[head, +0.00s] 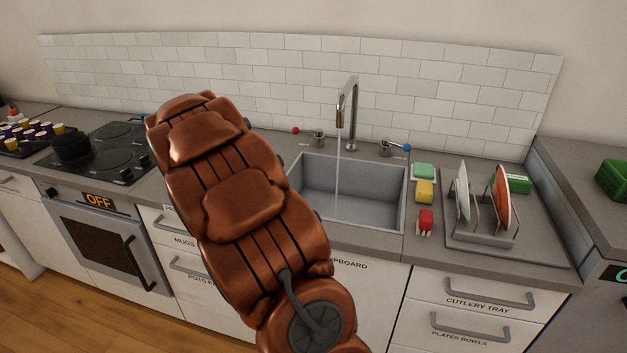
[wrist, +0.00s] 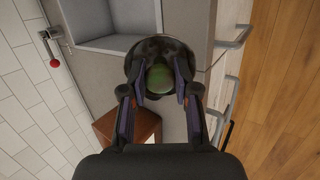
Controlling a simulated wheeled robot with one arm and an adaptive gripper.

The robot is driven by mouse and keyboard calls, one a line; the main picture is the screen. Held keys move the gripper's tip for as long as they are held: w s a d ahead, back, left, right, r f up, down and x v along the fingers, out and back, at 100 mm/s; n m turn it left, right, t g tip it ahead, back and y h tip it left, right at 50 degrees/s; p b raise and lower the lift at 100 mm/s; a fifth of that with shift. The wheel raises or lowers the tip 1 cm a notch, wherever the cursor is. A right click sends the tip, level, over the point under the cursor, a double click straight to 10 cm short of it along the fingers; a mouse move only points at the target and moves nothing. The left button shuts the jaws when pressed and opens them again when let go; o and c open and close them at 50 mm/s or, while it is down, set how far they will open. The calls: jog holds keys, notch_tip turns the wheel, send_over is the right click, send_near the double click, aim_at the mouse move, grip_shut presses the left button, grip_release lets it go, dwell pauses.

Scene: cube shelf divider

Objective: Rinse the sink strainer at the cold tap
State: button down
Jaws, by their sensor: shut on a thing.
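In the wrist view my gripper (wrist: 161,97) is shut on the sink strainer (wrist: 142,48), a dark, round, bowl-like thing with green in its middle. The strainer is above the counter, close to the sink's edge. In the head view my arm hides both gripper and strainer. The sink (head: 382,210) is a grey rectangular basin. The spout (head: 351,90) arches over it and a thin stream of water (head: 338,170) falls from it into the basin. The cold tap (head: 388,147) has a blue tip and stands right of the spout.
The red-tipped hot tap (head: 318,138) stands left of the spout. Sponges (head: 424,190) and a dish rack (head: 487,232) stand right of the sink. A pot (head: 71,147) sits on the hob. A brown block (wrist: 128,131) is on the counter below the gripper.

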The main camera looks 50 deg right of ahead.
jog(key=s+d+r+h, duration=0.3)
jog(key=s+d, duration=0.7)
jog(key=d, duration=0.2)
jog(key=w+d+f+p, duration=0.1)
jog(key=d+f+p, duration=0.1)
jog(key=d, duration=1.1)
jog(key=shift+w+d+f, duration=0.15)
jog(key=shift+w+f, duration=0.2)
jog(key=shift+f, duration=0.3)
